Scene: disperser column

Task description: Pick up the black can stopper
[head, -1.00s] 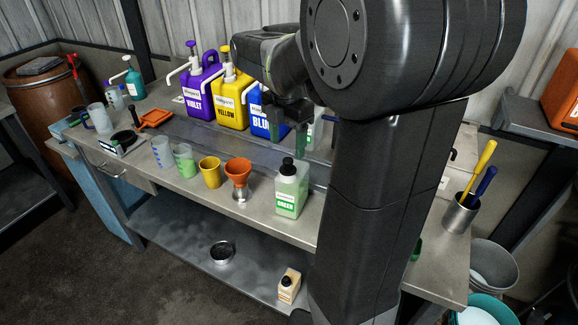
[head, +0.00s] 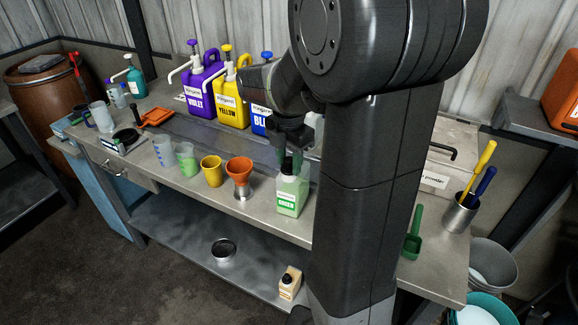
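The black can stopper (head: 287,166) sits on top of the pale green can labelled GREEN (head: 291,196), which stands upright near the front edge of the bench. My gripper (head: 290,158) points down right over the can's top, with its greenish fingers at the height of the stopper. The fingers look apart, so the gripper appears open. The stopper is partly hidden by the fingers, and I cannot tell whether they touch it.
Left of the can stand an orange funnel (head: 239,171), a yellow cup (head: 212,171) and clear beakers. Behind are violet (head: 201,93), yellow (head: 229,103) and blue pump jugs. A green scoop (head: 412,238) lies right. A lower shelf holds a dark round dish (head: 223,250) and a small bottle.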

